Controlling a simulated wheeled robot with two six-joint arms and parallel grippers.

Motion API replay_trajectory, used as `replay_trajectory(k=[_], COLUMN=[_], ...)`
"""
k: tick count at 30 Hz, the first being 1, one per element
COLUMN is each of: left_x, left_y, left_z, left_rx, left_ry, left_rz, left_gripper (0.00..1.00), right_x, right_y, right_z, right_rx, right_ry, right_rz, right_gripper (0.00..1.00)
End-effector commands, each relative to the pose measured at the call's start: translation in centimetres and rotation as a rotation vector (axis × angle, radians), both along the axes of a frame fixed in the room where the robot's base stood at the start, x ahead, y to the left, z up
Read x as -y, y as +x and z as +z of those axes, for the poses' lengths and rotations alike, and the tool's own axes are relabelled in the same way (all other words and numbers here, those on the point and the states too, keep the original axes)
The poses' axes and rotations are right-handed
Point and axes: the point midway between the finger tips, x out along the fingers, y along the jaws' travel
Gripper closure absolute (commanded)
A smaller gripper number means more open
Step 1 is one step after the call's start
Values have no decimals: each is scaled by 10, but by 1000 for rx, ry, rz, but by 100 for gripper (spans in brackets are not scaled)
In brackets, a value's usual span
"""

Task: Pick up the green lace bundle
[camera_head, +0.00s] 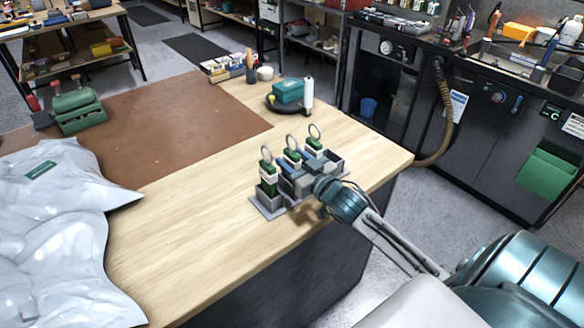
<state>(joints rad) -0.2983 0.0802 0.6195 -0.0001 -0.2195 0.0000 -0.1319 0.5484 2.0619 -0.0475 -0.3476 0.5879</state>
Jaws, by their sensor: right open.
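A grey rack (269,207) stands near the front right edge of the wooden table. It holds three upright bundles, each with a ring on top: a left one (268,176), a middle one (291,153) and a back right one (314,143). All three show green with pale bands, so I cannot tell them apart by colour. My right gripper (299,163) reaches in from the right, low over the rack. Its fingers are open, close to the middle bundle, and hide part of the rack. I cannot tell whether they touch the bundle. My left gripper is not in view.
White plastic bags (50,220) lie at the table's left. A brown mat (165,120) covers the table's back left, with a green tool (78,108) on it. A teal box (288,91) and a white bottle stand behind the rack. The wood left of the rack is clear.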

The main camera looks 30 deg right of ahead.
Motion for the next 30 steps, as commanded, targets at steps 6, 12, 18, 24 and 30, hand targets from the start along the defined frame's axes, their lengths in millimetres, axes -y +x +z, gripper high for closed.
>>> replay_trajectory(k=[6,12,18,24,30], left_x=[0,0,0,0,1], left_y=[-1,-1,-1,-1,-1], left_z=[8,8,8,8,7], left_rx=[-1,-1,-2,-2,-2], left_ry=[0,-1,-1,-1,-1], left_rz=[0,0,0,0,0], left_gripper=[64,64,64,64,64], right_x=[-1,-1,-1,-1,-1], right_y=[22,26,25,25,25], right_z=[1,0,0,0,1], right_rx=[2,1,1,1,1], right_ry=[2,0,0,0,-1], right_rz=[0,1,0,0,1], right_gripper=[52,52,71,100,100])
